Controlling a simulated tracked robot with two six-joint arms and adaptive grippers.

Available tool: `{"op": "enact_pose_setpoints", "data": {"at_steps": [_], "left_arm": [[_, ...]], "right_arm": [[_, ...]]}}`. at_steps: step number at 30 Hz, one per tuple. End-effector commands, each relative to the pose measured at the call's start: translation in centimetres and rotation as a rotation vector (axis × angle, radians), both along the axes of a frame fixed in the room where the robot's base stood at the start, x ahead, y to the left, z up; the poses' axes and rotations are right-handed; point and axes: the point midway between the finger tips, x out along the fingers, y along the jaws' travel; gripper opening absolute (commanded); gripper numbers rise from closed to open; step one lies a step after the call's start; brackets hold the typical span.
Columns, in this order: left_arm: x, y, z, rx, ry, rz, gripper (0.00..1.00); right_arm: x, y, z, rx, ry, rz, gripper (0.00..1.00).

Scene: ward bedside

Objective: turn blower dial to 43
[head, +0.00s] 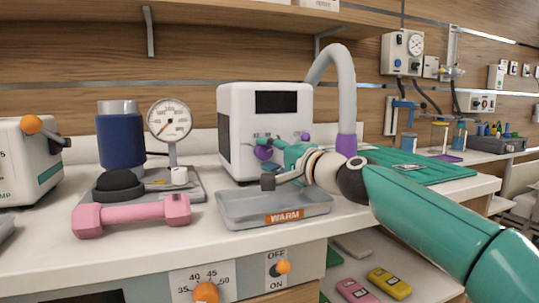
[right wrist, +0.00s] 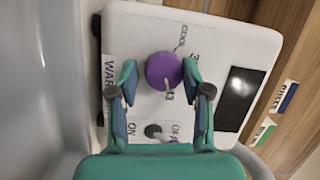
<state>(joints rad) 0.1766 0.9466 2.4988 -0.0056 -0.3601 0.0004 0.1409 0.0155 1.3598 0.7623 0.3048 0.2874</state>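The blower (head: 228,128) is a white box with a dark screen and a grey hose. Its purple dial (head: 263,153) is low on the front, partly covered by my right gripper (head: 272,146). In the right wrist view the round purple dial (right wrist: 164,71) lies between the open fingertips of my right gripper (right wrist: 160,75), one finger on each side. A gap shows on the left; on the right the fingertip is very close, and I cannot tell whether it touches. Printed marks, including "COOL", "WARM" and what looks like "43", surround the dial. My left gripper is not in view.
An on/off switch (right wrist: 153,131) is beside the dial. A grey tray (head: 235,222) marked "WARM" lies below my right arm. A pink dumbbell (head: 130,215), a pressure gauge (head: 169,119) and a blue cylinder (head: 119,140) stand left. The hose (head: 345,95) rises at right.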

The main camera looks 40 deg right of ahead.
Motion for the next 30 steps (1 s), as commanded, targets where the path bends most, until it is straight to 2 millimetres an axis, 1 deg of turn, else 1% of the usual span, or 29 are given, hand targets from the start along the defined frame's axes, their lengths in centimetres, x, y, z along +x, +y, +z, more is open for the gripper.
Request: {"op": "enact_pose_setpoints", "data": {"at_steps": [1,2,3,11,14,16,20,27,30], "left_arm": [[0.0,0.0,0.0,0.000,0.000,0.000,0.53],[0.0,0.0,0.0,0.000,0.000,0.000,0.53],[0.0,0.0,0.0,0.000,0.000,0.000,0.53],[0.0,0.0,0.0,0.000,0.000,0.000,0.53],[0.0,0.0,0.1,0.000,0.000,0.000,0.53],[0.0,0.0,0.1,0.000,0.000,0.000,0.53],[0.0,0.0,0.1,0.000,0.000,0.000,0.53],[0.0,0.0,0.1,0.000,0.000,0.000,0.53],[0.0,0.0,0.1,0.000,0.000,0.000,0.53]], "right_arm": [[0.0,0.0,-0.1,0.000,0.001,0.000,0.60],[0.0,0.0,0.0,0.000,0.000,0.000,0.65],[0.0,0.0,0.0,-0.001,0.000,-0.001,0.65],[-0.1,0.0,0.2,-0.001,-0.004,0.000,0.65],[-0.4,0.0,0.2,-0.001,-0.004,0.000,0.65],[-1.0,-0.1,0.3,-0.002,-0.004,-0.001,0.65],[-3.0,-0.3,0.2,-0.002,-0.005,-0.002,0.65],[-7.8,-0.7,0.2,-0.001,-0.005,-0.003,0.65],[-9.6,-0.8,0.1,-0.001,-0.004,-0.004,0.65]]}}
